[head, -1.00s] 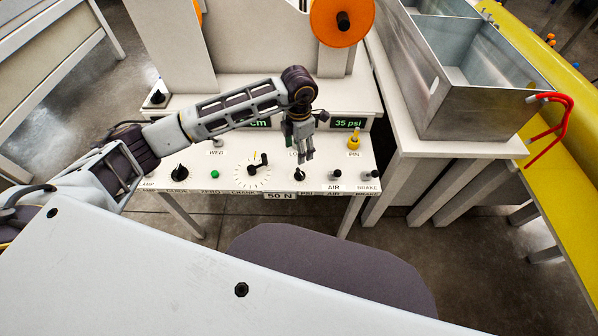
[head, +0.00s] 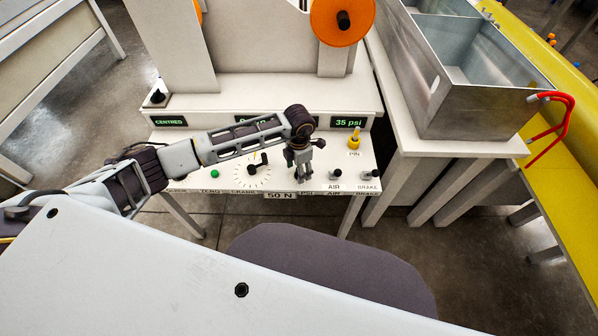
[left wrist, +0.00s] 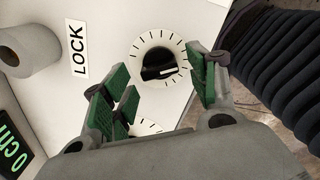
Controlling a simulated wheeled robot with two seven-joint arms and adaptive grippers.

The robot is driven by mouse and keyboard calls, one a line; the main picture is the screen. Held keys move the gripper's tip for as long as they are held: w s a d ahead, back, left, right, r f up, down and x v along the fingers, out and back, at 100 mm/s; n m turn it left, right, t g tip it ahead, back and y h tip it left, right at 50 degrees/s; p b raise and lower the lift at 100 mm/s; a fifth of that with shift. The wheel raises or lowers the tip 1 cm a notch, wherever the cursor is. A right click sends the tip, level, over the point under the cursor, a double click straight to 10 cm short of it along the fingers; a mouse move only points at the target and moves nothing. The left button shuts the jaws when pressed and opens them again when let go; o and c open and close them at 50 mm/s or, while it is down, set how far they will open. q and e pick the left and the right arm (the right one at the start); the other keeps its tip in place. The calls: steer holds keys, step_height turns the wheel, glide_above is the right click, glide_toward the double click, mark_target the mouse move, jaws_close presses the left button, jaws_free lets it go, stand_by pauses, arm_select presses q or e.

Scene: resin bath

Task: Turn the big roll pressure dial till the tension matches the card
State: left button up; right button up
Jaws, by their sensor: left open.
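My left gripper (head: 303,178) is open above the front of the white panel (head: 225,190). It hides the small black knob there in the head view. In the left wrist view, a black dial knob (left wrist: 159,72) on a white face with tick marks lies between the spread green-padded fingers (left wrist: 160,88). I cannot tell if they touch it. A card reading 50 N (head: 279,195) is on the panel's front edge. A larger ticked dial with a black crank handle (head: 258,166) is left of the gripper. My right gripper is not in view.
Displays read CENTRED (head: 169,121) and 35 psi (head: 348,122); the middle one is partly covered by my arm. A yellow pin (head: 354,141), AIR knob (head: 335,175) and BRAKE knob (head: 371,175) stand right of the gripper. A metal bath (head: 470,100) stands farther right.

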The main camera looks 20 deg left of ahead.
arm_select(q)
steer(key=shift+f, duration=0.9)
steer(key=shift+c, duration=0.3)
steer(key=c, duration=1)
